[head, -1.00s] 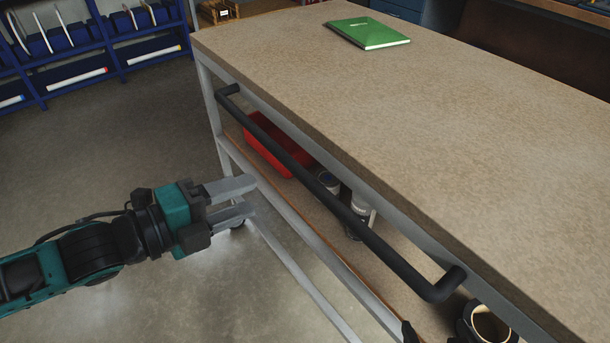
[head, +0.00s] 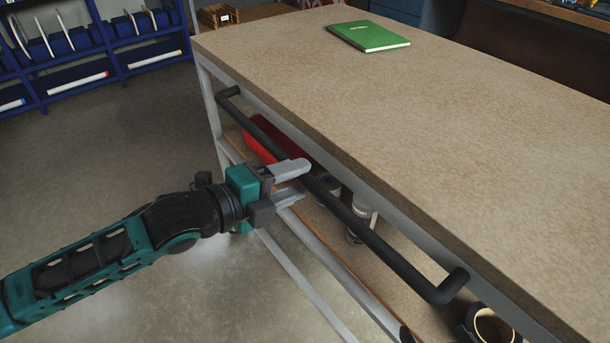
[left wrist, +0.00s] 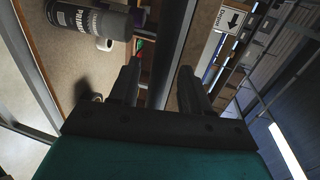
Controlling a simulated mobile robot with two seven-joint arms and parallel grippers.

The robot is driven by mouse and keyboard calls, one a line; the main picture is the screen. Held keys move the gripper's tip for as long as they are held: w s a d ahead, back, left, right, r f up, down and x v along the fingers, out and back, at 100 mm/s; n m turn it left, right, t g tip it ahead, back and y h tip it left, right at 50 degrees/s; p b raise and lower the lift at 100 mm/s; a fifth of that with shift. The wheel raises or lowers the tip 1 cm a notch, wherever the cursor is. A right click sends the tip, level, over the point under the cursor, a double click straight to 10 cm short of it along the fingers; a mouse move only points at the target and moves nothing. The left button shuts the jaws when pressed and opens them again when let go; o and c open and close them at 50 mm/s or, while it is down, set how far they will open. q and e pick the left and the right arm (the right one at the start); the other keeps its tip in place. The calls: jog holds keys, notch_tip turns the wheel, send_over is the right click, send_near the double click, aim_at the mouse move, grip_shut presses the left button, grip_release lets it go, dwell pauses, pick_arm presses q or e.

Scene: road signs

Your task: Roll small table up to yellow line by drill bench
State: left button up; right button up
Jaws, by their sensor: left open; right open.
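The small table has a speckled tan top (head: 440,150), a grey frame and a lower shelf. A black bar handle (head: 375,245) runs along its near side; it also shows as a dark bar in the left wrist view (left wrist: 173,45). My left gripper (head: 307,180) is open at the far half of this handle, with the bar between its two fingers. Whether a finger touches the bar I cannot tell. My right gripper is not in view. No yellow line shows, and I cannot identify the drill bench.
A green book (head: 368,36) lies on the tabletop. A red bin (head: 268,138), cans and a black tape roll (head: 490,325) sit on the lower shelf. A primer can (left wrist: 90,18) shows in the left wrist view. Blue shelving (head: 95,50) stands at the back left; floor between is clear.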

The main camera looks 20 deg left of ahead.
pick_arm(q)
jog(key=shift+x, duration=1.4)
grip_shut()
